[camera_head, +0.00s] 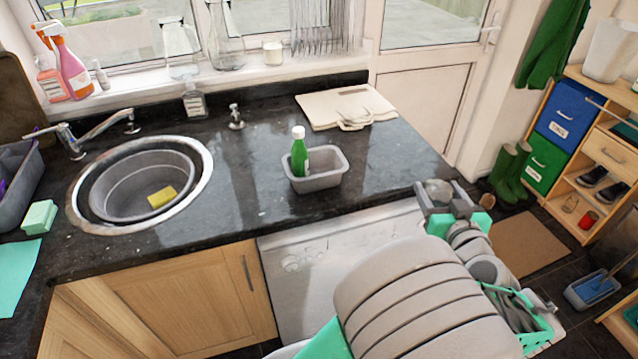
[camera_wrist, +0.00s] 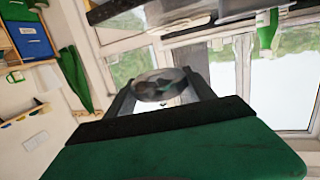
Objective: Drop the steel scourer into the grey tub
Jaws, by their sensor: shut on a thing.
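The steel scourer (camera_head: 438,189) is a small silvery grey lump held between the fingertips of my gripper (camera_head: 444,195), right of the counter's end. In the wrist view the scourer (camera_wrist: 158,86) is between both dark fingers of my gripper (camera_wrist: 160,90). The grey tub (camera_head: 320,184) is a small rectangular open container on the dark counter, left of and apart from my gripper. A green bottle (camera_head: 299,160) with a white cap stands upright in its left part. The tub's right part looks empty.
A cream board (camera_head: 350,104) lies behind the tub. The round sink (camera_head: 201,172) at left holds a grey bowl (camera_head: 115,203) with a yellow sponge (camera_head: 162,197). The counter between sink and tub is clear. Green boots (camera_head: 508,170) and shelves (camera_head: 604,145) stand at right.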

